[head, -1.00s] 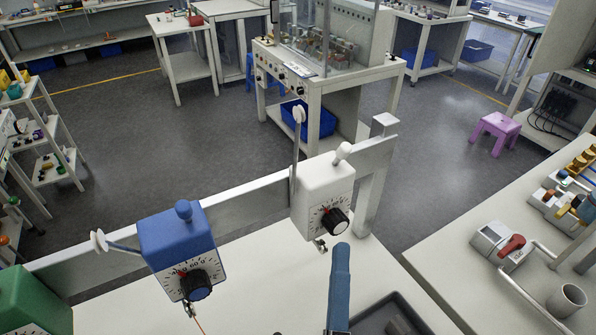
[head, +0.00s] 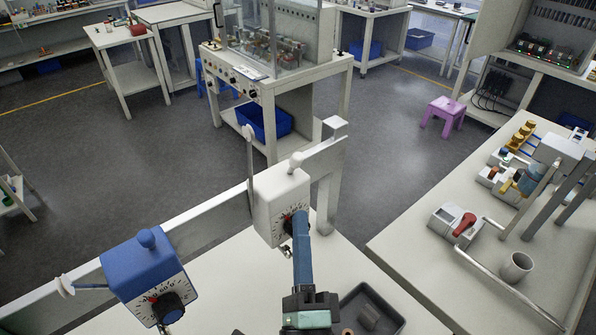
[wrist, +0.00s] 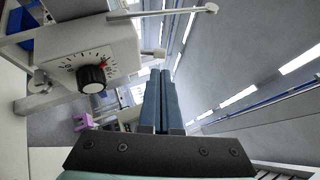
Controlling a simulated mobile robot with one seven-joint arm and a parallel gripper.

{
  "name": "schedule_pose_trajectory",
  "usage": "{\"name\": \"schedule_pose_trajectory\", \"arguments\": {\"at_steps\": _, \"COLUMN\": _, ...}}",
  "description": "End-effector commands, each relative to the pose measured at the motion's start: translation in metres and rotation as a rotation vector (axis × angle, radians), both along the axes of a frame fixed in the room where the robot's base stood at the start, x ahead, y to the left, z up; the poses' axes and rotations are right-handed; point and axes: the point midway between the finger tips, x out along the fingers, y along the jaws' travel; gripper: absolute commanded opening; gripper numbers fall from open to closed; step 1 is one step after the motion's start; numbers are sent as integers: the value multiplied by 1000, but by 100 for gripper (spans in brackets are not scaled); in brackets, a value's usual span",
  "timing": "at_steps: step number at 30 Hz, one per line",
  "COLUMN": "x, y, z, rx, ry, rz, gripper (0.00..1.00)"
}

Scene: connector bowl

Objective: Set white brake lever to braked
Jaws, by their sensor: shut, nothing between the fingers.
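The white unit (head: 272,212) is a box on the metal rail, with a dial and dark knob on its front. On its top is a short white lever with a rounded end (head: 296,160), leaning slightly right. In the wrist view the white unit (wrist: 100,45) is at upper left, and its white lever (wrist: 154,53) sticks out sideways near the fingertips. My gripper (head: 301,215) is shut and empty, in front of the unit's right side, hiding part of the dial. In the wrist view my gripper (wrist: 160,74) has both blue fingers together. I cannot tell whether it touches the unit.
A thin arm with a round end (head: 249,150) stands upright at the white unit's left. A blue unit (head: 143,265) is further left on the rail (head: 215,210). A dark tray (head: 385,305) lies below right.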

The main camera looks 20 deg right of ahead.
Motion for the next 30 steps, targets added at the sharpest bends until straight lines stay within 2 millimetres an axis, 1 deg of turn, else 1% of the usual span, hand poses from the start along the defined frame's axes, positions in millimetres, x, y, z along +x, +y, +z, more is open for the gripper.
{"name": "schedule_pose_trajectory", "arguments": {"at_steps": 1, "x": 10, "y": -3, "z": 10, "rx": -1, "ry": -3, "rz": -1, "gripper": 0}}
{"name": "schedule_pose_trajectory", "arguments": {"at_steps": 6, "x": 37, "y": -12, "z": 20, "rx": -1, "ry": -2, "rz": -1, "gripper": 0}}
{"name": "schedule_pose_trajectory", "arguments": {"at_steps": 12, "x": 59, "y": -18, "z": 27, "rx": 0, "ry": 0, "rz": -1, "gripper": 0}}
{"name": "schedule_pose_trajectory", "arguments": {"at_steps": 18, "x": 67, "y": -20, "z": 27, "rx": 0, "ry": 0, "rz": 0, "gripper": 0}}
{"name": "schedule_pose_trajectory", "arguments": {"at_steps": 30, "x": 68, "y": -20, "z": 27, "rx": -1, "ry": 4, "rz": 1, "gripper": 0}}
